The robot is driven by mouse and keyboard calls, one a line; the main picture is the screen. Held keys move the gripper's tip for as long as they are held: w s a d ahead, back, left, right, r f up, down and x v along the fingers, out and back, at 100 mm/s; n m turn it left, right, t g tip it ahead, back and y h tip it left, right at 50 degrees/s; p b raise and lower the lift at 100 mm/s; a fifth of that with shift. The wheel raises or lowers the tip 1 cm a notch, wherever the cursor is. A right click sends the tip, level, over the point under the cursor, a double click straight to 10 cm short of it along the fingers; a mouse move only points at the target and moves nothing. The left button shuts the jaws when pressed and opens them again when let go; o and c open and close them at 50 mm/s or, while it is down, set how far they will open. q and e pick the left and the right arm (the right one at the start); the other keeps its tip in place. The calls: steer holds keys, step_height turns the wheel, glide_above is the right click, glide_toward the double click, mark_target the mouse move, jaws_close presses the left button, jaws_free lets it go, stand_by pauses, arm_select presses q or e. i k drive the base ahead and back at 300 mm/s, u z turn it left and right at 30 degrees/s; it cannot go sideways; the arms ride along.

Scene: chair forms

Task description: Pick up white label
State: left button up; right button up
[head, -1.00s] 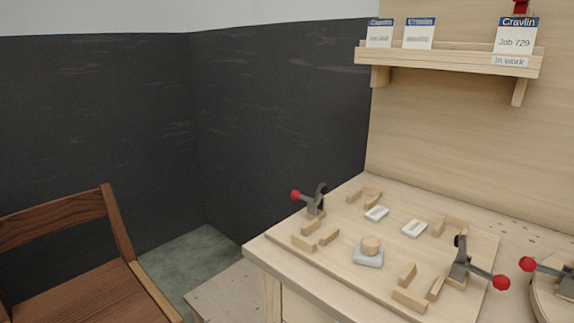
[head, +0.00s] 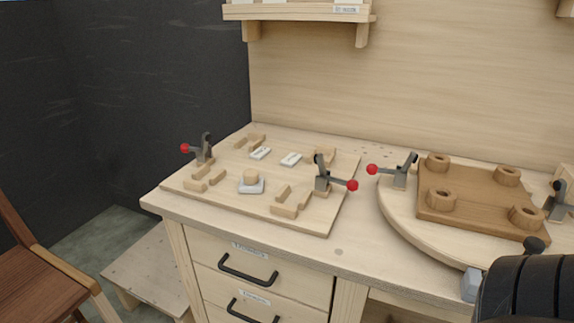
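Several white pieces could be the white label, and I cannot tell which is meant. Two small white plates, a left one (head: 260,153) and a right one (head: 291,159), lie flat on the wooden fixture board (head: 240,206). A white strip (head: 347,9) with blurred text is on the shelf's front edge at the top. Pale labels sit on the upper drawer (head: 250,250) and the lower drawer (head: 254,297). Neither of my grippers is in view.
Wooden stop blocks and red-knobbed clamps (head: 323,178) stand on the board. To the right, a round board (head: 398,205) carries a brown wooden plate (head: 475,204) with round bosses. A brown chair (head: 40,275) is at left. A black ribbed shape (head: 530,292) fills the lower right corner.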

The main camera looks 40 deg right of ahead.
mark_target(292, 159)
steer(key=u, duration=0.5)
steer(key=k, duration=0.2)
steer(key=z, duration=1.6)
steer(key=i, duration=0.45)
steer(key=z, duration=0.05)
